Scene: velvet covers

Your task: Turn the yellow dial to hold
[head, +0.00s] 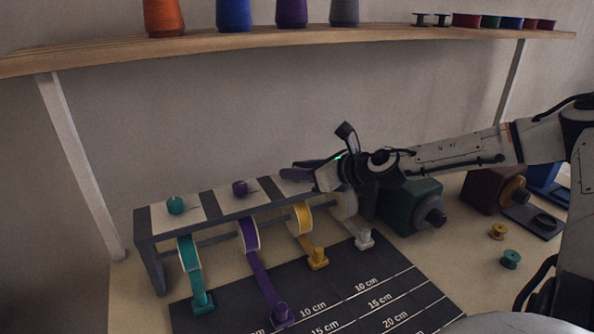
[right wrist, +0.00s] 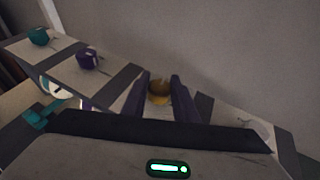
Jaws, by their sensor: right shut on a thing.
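The yellow dial (right wrist: 159,90) sits on top of the grey ribbon rack (head: 143,238), between the two fingers of my right gripper (right wrist: 160,98) in the right wrist view. In the head view my right gripper (head: 297,172) reaches in from the right over the rack's top and hides the dial. It is shut on the dial. The dial's pointer and any hold mark cannot be made out. A teal dial (head: 176,205) and a purple dial (head: 240,188) stand on the white panels to the left. My left gripper is not in view.
Below the rack hang teal, purple, yellow (head: 300,218) and white ribbon rolls, their ends on a dark measuring mat (head: 390,300). A shelf (head: 300,42) with thread cones runs above. A green block-shaped device (head: 405,205) and loose bobbins (head: 510,259) lie to the right.

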